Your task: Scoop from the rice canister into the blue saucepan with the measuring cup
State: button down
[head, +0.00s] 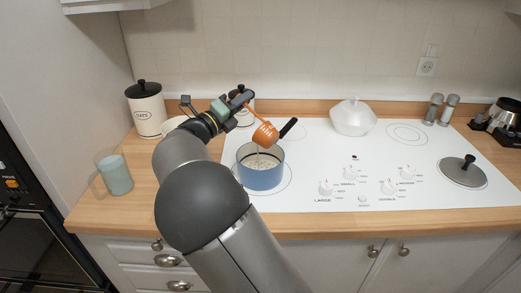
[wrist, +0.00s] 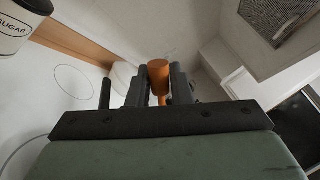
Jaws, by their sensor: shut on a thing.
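My gripper (head: 243,98) is shut on the handle of the orange measuring cup (head: 265,135). The cup is tilted above the blue saucepan (head: 262,180), with a thin pale streak below its rim. The saucepan stands on the left of the white hob, open, with pale grains inside. In the wrist view the orange handle (wrist: 158,72) is between the fingers (wrist: 158,92). A white round container (head: 174,124) is partly hidden behind my arm; I cannot read a label, so I cannot tell if it is the rice canister.
An oats canister (head: 146,112) and a glass (head: 114,172) stand on the left. The sugar canister (wrist: 14,22) shows in the wrist view. A white lidded pot (head: 353,117), shakers (head: 441,108) and a dark-knobbed lid (head: 462,172) are to the right. The hob's middle is clear.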

jog(key=shift+w+a+f+n+t+y+p, duration=0.25)
jog(key=shift+n+p, duration=0.45)
jog(key=shift+p, duration=0.7)
jog(key=shift+w+a+f+n+p, duration=0.2)
jog(key=shift+a+f+n+p, duration=0.35)
jog(key=shift+p, duration=0.9)
jog(key=shift+w+a+f+n+t+y+p, duration=0.15)
jog(key=shift+w+n+p, duration=0.1)
jog(key=shift+n+p, duration=0.9)
dwell(0.4)
jog(key=shift+w+a+f+n+y+p, duration=0.2)
jog(key=shift+f+n+p, duration=0.25)
jog(key=shift+p, duration=0.8)
jog(key=shift+w+a+f+n+y+p, duration=0.1)
jog(key=shift+w+a+f+n+p, duration=0.15)
jog(key=shift+n+p, duration=0.65)
dwell(0.4)
jog(key=shift+w+a+t+p, duration=0.15)
jog(key=shift+a+t+p, duration=0.15)
jog(key=shift+p, duration=0.95)
